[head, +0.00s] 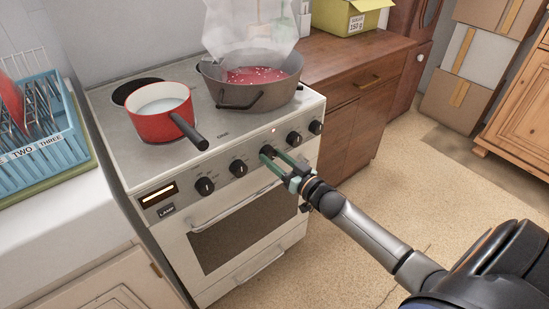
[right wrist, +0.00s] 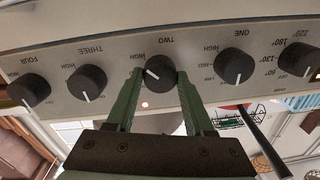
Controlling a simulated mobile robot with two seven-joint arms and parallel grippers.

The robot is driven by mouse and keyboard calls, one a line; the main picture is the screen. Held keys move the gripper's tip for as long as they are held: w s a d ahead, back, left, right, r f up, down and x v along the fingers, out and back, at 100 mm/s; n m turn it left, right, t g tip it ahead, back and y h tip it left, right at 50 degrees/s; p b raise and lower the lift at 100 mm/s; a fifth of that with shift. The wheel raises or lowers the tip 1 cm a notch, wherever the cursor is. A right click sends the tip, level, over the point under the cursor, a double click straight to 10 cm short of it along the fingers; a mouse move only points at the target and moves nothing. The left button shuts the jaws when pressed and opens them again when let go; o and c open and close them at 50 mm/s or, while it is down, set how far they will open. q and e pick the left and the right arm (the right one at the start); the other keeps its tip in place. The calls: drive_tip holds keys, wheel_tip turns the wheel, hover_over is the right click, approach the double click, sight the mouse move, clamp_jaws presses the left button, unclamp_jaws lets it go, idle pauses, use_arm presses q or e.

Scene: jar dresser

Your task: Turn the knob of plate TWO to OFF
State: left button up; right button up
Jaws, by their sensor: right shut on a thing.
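The knob of plate TWO (right wrist: 160,80) is a dark round knob on the stove's front panel, under the label TWO in the right wrist view, where the lettering is upside down. Its white pointer line is tilted toward the HIGH marking. In the head view this knob (head: 266,151) is the middle one of the row. My right gripper (head: 271,156) reaches it from the front right, and it also shows in the right wrist view (right wrist: 160,74). Its green fingers are on both sides of the knob, shut on it. My left gripper is not in view.
Knobs ONE (right wrist: 235,66) and THREE (right wrist: 88,83) flank it closely. A red saucepan (head: 160,118) has its handle toward the front edge. A steaming brown pot (head: 235,95) with red contents stands behind. A red light (head: 274,130) glows on the panel. The oven handle runs below.

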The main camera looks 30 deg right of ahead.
clamp_jaws()
